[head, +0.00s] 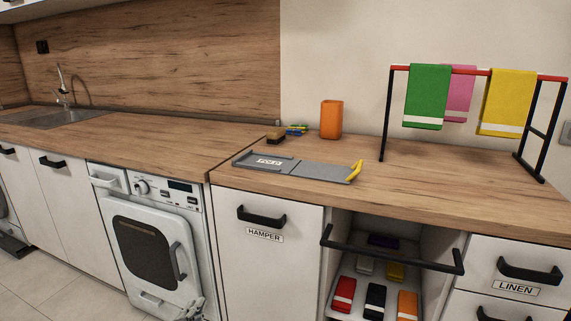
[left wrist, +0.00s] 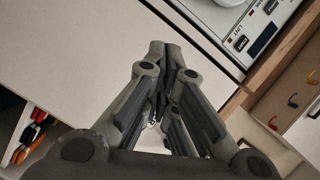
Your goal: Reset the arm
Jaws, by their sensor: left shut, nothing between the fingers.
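My left gripper (left wrist: 165,50) fills the middle of the left wrist view. Its two dark grey fingers come together at the tips, shut with nothing between them. It is in front of a plain white cabinet face (left wrist: 85,55), and I cannot tell the distance. In the head view, only a small grey part at the bottom edge beside the washing machine (head: 145,245) may belong to this arm. My right gripper is in neither view.
The wooden counter (head: 440,185) holds a grey folding board (head: 320,169), an orange cup (head: 331,120) and a towel rack (head: 390,110). Below are the hamper front (head: 265,270), an open shelf with folded towels (head: 375,300) and the linen drawer (head: 515,265).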

